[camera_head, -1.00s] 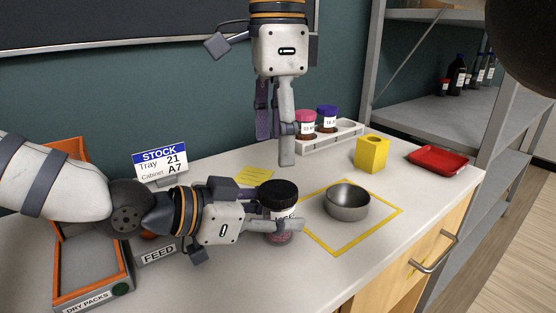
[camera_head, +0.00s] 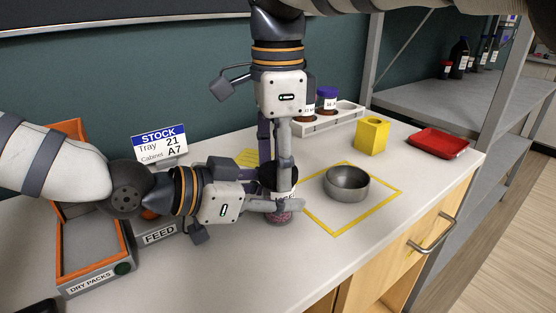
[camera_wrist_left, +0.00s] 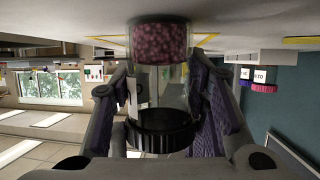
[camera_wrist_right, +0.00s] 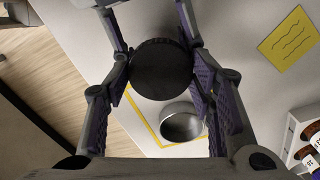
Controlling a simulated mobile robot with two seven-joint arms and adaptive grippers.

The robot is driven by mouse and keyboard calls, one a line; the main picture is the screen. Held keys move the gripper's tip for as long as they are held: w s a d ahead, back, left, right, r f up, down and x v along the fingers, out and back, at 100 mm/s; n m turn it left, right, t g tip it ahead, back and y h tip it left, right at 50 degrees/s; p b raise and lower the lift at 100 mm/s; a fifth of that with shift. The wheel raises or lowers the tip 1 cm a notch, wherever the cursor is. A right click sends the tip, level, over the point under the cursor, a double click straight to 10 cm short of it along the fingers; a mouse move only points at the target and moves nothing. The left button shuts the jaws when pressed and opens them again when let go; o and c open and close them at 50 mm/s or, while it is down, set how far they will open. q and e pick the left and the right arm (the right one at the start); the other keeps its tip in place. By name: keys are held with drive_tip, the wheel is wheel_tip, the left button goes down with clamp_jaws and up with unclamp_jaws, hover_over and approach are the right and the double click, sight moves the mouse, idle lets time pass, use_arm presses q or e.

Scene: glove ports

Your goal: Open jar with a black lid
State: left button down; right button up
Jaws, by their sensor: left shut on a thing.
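The jar (camera_head: 279,219) is clear with pink contents and stands upright on the bench. It also shows in the left wrist view (camera_wrist_left: 160,42). My left gripper (camera_head: 284,196) lies sideways and is shut on the jar's body. The black lid (camera_wrist_right: 162,68) is on the jar and shows clearly in the right wrist view; in the left wrist view it is the dark ribbed band (camera_wrist_left: 160,131). My right gripper (camera_head: 277,170) points straight down from above, open, with its fingers on either side of the lid. Its fingers partly hide the lid in the head view.
A steel bowl (camera_head: 347,183) stands on the yellow-outlined square right of the jar. Behind are a yellow block (camera_head: 372,135), a white rack (camera_head: 345,122) with small jars, and a red tray (camera_head: 437,143). An orange-rimmed dry packs bin (camera_head: 93,270) is at left.

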drive_tip(key=shift+o, duration=1.4)
wheel_tip(320, 180, up, 4)
drive_tip(key=shift+r, duration=0.25)
use_arm(q)
drive_tip(key=c, duration=0.8)
unclamp_jaws()
